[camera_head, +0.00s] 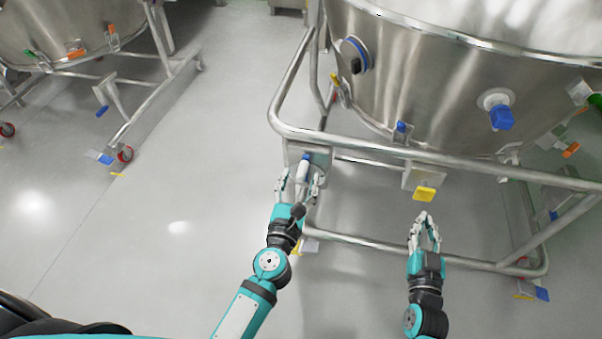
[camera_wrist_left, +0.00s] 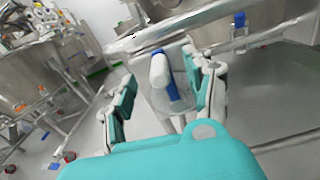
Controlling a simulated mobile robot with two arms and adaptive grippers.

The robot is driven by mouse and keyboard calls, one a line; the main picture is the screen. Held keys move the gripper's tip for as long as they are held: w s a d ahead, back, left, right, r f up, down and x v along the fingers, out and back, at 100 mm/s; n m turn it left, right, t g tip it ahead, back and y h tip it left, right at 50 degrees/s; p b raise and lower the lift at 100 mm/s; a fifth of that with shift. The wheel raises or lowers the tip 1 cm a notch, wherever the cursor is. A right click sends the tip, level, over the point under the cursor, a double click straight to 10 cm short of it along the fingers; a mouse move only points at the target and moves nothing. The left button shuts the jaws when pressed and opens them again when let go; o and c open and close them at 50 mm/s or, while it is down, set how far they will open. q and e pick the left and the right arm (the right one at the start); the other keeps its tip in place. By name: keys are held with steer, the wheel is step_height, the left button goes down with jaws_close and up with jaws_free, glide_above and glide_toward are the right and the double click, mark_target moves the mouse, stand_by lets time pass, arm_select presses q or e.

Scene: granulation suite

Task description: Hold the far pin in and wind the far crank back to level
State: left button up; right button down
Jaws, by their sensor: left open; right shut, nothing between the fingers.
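A white rounded handle (camera_head: 303,169) with a blue part sits on a plate at the left corner of the steel frame. It looks like a crank grip, but I cannot tell its angle. My left gripper (camera_head: 300,184) is open, with its fingers either side of this handle. The left wrist view also shows the white handle (camera_wrist_left: 159,70) between the parted fingers; contact is unclear. A yellow knob (camera_head: 424,193) hangs under a bracket on the frame's front rail. My right gripper (camera_head: 427,222) is shut and empty, just below the yellow knob. Which part is the far pin is unclear.
A large steel vessel (camera_head: 440,80) with blue fittings stands over the tubular frame (camera_head: 350,142). The rail passes close above my left gripper. Another vessel (camera_head: 60,30) on a wheeled frame stands at upper left. The floor (camera_head: 190,170) between them is clear.

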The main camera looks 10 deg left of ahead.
arm_select(q)
steer(key=s, duration=0.7)
steer(key=shift+s, duration=0.2)
